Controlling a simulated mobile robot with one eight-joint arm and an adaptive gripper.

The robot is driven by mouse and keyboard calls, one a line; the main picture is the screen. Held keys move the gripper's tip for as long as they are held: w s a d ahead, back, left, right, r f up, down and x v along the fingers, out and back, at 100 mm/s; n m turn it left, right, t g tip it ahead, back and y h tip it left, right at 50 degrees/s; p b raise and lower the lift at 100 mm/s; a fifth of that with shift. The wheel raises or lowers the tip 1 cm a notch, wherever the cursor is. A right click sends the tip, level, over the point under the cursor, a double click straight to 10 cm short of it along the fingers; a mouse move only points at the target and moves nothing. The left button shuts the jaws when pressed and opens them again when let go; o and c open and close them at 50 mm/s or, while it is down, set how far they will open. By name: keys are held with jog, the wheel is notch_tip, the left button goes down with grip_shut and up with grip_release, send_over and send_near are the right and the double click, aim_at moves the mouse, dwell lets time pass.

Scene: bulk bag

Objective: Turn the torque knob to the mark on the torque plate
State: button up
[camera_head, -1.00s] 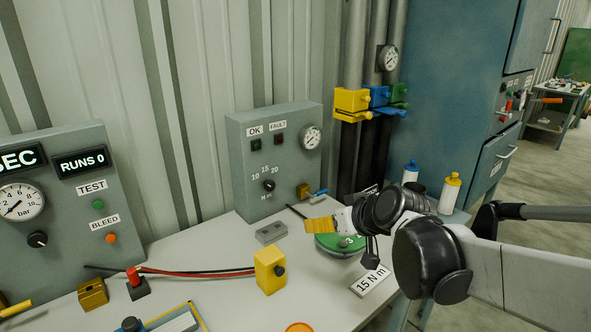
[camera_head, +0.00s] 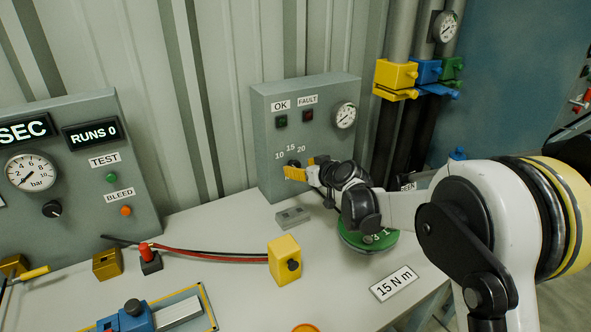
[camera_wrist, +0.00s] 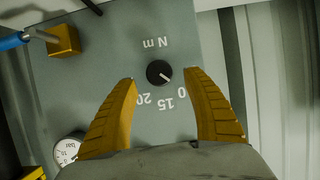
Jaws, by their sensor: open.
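The torque knob (camera_wrist: 159,72) is small, round and black, on a grey panel box. In the wrist view it sits between the tips of my gripper (camera_wrist: 161,78), with clear gaps on both sides. Its white pointer line aims toward the 10, whose first digit is hidden by a finger. The 15 and 20 marks also show. In the head view my open gripper (camera_head: 305,170) is at the panel's face (camera_head: 270,140) and largely covers the knob. The torque plate (camera_head: 393,284) on the bench reads 15 N m.
On the bench lie a grey block (camera_head: 292,217), a yellow block (camera_head: 284,262) and a green round part (camera_head: 366,238). OK and FAULT lamps look dark.

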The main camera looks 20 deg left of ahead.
aim_at(297, 166)
jog(key=shift+b+x, duration=0.45)
jog(key=shift+x, duration=1.5)
jog(key=c, duration=1.2)
jog(key=shift+o, duration=0.2)
jog(key=shift+r+m, duration=0.1)
jog(key=shift+m, duration=0.2)
jog(key=m+g+y, duration=0.1)
jog(key=m, duration=0.1)
jog(key=shift+w+d+m+g+y+p, duration=0.1)
jog(key=shift+m+g+y+p, duration=0.2)
jog(key=shift+m+p, duration=0.1)
jog(key=shift+m+g+y, duration=0.5)
jog(key=shift+m+y, duration=0.2)
jog(key=shift+m, duration=0.6)
